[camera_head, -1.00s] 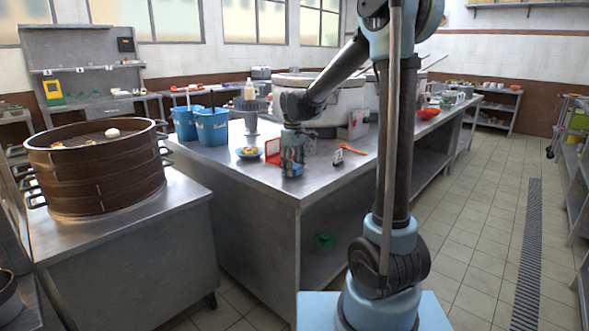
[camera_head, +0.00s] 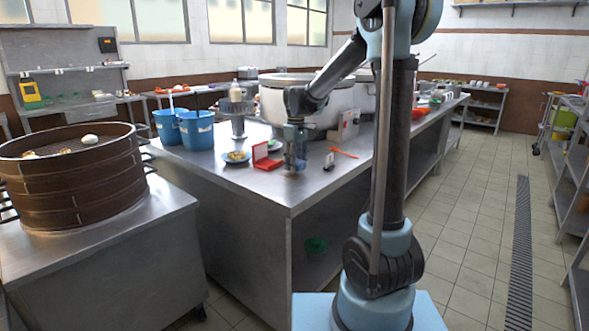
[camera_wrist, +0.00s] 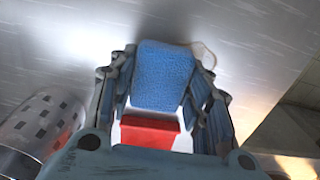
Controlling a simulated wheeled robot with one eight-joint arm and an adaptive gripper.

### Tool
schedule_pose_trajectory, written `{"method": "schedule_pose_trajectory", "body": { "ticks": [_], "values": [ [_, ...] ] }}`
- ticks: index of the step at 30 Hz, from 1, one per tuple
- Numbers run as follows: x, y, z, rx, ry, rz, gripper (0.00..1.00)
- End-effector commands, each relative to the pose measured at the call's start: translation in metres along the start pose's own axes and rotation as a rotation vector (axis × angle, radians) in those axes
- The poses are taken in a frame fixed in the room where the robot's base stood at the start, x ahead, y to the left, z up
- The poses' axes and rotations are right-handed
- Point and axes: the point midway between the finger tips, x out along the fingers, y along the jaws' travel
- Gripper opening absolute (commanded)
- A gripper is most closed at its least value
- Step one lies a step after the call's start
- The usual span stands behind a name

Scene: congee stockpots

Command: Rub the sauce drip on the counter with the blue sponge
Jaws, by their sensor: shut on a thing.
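My gripper (camera_wrist: 165,95) is shut on the blue sponge (camera_wrist: 163,75), which sits between its two fingers in the wrist view. In the head view my gripper (camera_head: 293,168) points down at the steel counter (camera_head: 240,183), low near its front corner; the sponge is hard to make out there. In the wrist view a faint pale brown curved mark (camera_wrist: 205,54) shows on the counter at the sponge's upper right edge, perhaps the sauce drip, mostly hidden. I cannot tell if the sponge touches the counter.
A red open box (camera_head: 266,157) and a small plate of food (camera_head: 236,157) lie left of my gripper. An orange utensil (camera_head: 344,153) lies right. Blue buckets (camera_head: 196,131) and a large pot (camera_head: 305,103) stand behind. The counter's front corner is clear.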

Motion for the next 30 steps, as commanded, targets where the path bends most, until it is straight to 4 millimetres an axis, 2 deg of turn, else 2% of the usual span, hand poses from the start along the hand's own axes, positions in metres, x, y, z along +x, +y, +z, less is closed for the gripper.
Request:
{"method": "schedule_pose_trajectory", "body": {
  "ticks": [18, 30],
  "values": [
    [-0.053, -0.002, 0.0, -0.002, 0.0, 0.0, 0.1],
    [-0.056, -0.002, 0.0, -0.002, 0.0, 0.0, 0.1]
  ]
}}
